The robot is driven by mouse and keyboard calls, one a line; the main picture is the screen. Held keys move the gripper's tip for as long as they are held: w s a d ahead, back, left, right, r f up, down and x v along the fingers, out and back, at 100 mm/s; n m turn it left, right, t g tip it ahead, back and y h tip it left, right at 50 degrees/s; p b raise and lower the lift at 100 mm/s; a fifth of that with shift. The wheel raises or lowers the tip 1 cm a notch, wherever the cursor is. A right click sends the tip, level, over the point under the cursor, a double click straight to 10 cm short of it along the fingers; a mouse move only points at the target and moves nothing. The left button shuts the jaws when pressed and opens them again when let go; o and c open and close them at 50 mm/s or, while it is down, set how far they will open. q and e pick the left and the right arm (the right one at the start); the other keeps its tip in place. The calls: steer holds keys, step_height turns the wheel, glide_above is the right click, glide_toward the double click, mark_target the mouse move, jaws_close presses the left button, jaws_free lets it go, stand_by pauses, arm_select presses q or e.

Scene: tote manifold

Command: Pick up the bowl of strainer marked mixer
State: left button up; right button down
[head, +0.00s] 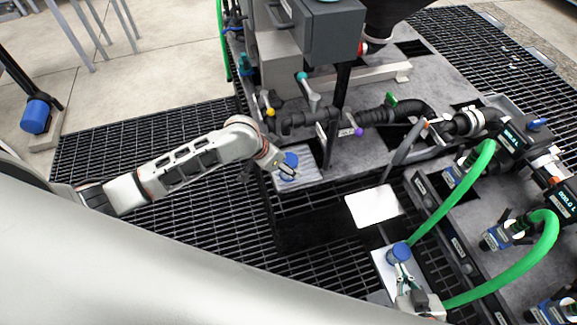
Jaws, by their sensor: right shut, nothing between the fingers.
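Two small blue bowl-like parts show in the head view. One blue part (289,161) is on a grey plate near the middle, and the other blue part (398,254) is on a pale plate at the lower right. I cannot read a mixer marking on either. My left gripper (283,168) is at the end of the arm from the left, right at the first blue part; its fingers are too small to judge. My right gripper (402,275) is shut and empty, just below the second blue part in the picture; I cannot tell whether it touches it.
A black and grey pipe manifold (375,115) with valves crosses the grey deck behind. Green hoses (465,195) arch at the right, beside meters with displays (513,136). A white sheet (374,206) lies between the two blue parts. Open floor grating (130,150) extends at left.

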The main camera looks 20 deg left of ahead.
arm_select(q)
steer(key=shift+a+x, duration=0.2)
steer(key=shift+x, duration=0.95)
steer(key=shift+a+x, duration=0.15)
steer(key=shift+x, duration=1.05)
steer(key=c, duration=1.4)
